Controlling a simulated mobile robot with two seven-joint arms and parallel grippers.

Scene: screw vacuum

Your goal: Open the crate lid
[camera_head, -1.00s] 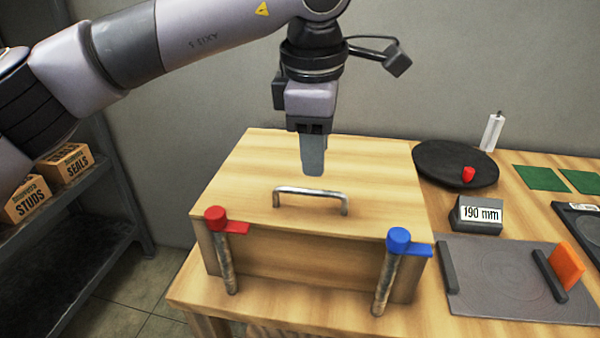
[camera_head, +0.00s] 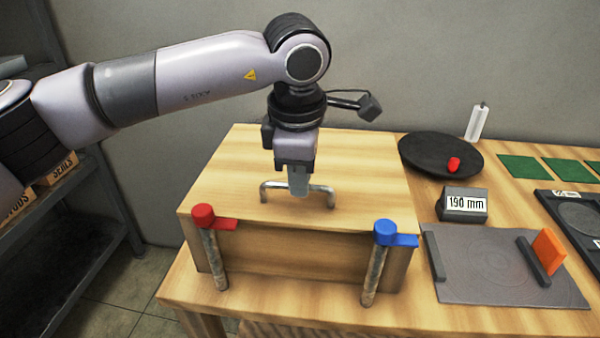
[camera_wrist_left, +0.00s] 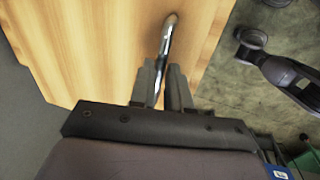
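The wooden crate (camera_head: 300,255) stands on the table with its flat lid (camera_head: 235,165) down. A metal bar handle (camera_head: 321,188) stands on the lid; it also shows in the left wrist view (camera_wrist_left: 168,38). My left gripper (camera_head: 299,192) points down at the middle of the handle. In the left wrist view its two fingers (camera_wrist_left: 164,82) are apart, one on each side of the bar, with a gap showing. A red-topped latch (camera_head: 203,216) and a blue-topped latch (camera_head: 384,232) stand at the crate's front, their tabs pointing right. My right gripper is out of view.
Right of the crate are a black round dish (camera_head: 430,152) with a small red piece, a "190 mm" block (camera_head: 463,204), and a grey plate (camera_head: 480,285) with an orange piece. A shelf (camera_head: 95,205) with boxes stands at the left.

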